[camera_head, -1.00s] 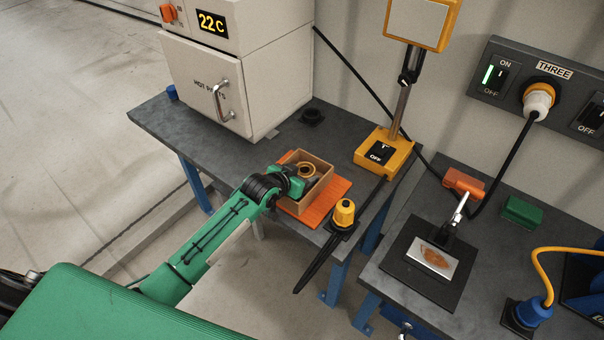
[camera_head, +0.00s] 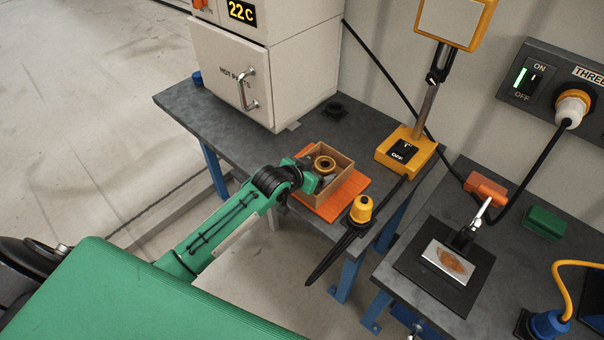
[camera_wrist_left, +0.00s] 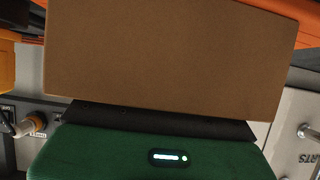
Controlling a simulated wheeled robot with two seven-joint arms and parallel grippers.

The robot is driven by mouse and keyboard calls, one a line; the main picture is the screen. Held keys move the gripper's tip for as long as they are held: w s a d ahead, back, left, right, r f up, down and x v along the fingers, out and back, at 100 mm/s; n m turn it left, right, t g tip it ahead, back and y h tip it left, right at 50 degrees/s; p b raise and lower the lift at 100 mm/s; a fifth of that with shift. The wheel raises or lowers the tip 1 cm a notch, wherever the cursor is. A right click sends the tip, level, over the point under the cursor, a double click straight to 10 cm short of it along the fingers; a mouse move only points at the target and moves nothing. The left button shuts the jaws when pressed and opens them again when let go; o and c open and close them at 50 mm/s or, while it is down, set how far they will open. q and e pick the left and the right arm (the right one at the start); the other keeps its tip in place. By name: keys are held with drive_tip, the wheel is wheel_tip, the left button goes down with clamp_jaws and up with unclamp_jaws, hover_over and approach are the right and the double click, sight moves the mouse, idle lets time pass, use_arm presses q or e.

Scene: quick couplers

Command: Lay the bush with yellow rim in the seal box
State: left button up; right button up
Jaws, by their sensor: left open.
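The bush with a yellow rim (camera_head: 324,163) shows as a gold ring within the open brown box (camera_head: 342,174), close to my left gripper. I take this box for the seal box; it stands on an orange mat (camera_head: 318,211). My left gripper (camera_head: 316,178) is open at the near left side of the box. Its fingertips are mostly hidden by the box and the wrist. In the left wrist view the brown box wall (camera_wrist_left: 165,55) fills the upper half, above the green gripper body. I cannot tell whether the bush rests on the floor of the box. My right gripper is out of view.
A yellow-and-black connector (camera_head: 361,209) stands right of the mat. A yellow-based stand (camera_head: 408,152) is behind it, and a white hot-parts cabinet (camera_head: 262,85) at the back left.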

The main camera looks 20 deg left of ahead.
use_arm(q)
drive_tip(key=v, duration=0.8)
drive_tip(key=shift+s+b, duration=0.25)
drive_tip(key=shift+b, duration=0.05)
drive_tip(key=shift+s+a+r, duration=0.15)
drive_tip(key=shift+s+r, duration=0.15)
